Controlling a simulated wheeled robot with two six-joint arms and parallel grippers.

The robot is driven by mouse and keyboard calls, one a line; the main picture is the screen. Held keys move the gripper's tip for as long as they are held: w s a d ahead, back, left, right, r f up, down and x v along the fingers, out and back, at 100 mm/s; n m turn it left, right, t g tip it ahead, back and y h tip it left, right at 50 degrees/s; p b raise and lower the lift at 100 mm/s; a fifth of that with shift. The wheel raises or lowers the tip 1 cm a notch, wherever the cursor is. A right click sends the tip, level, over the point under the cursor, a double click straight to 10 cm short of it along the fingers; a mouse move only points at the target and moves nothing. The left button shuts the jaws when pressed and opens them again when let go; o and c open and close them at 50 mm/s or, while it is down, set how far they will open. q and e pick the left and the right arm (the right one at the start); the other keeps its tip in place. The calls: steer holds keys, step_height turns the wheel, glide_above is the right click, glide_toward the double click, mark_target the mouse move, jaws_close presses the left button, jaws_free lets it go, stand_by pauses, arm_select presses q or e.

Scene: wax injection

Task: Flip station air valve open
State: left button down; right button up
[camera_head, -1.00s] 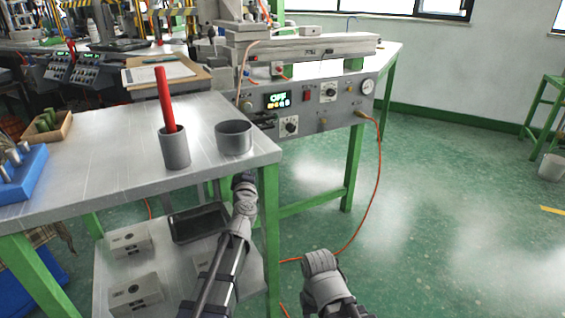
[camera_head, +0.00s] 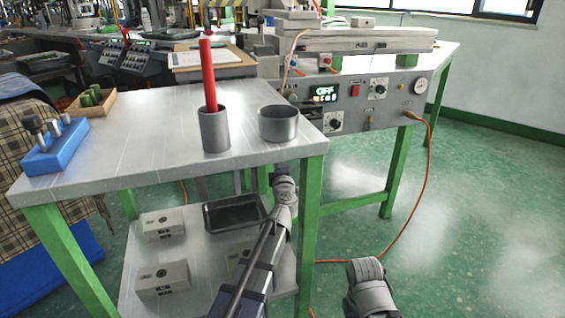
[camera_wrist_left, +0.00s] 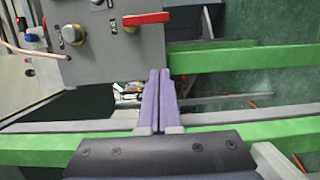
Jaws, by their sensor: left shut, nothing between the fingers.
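In the left wrist view, a valve with a red lever (camera_wrist_left: 147,18) on a brass-coloured body (camera_wrist_left: 130,28) sits on the grey panel at the top. The lever lies about level in the picture, pointing right. My left gripper (camera_wrist_left: 159,75) is shut and empty, below the lever in the picture and apart from it. In the head view, the grey station panel (camera_head: 350,95) has a lit display reading OFF. My left arm reaches up toward the near table's right corner; its fingers cannot be made out there. My right arm shows at the bottom, with no fingers visible.
The near metal table (camera_head: 170,160) carries a grey cup (camera_head: 215,133) with a red stick, a round grey pot (camera_head: 278,126) and a blue block (camera_head: 55,148). A green frame bar (camera_wrist_left: 240,58) lies right of the fingers. An orange hose (camera_head: 428,170) hangs from the panel.

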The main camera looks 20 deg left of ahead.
arm_select(q)
steer(key=w, duration=1)
steer(key=shift+d, duration=0.1)
steer(key=shift+w, duration=0.15)
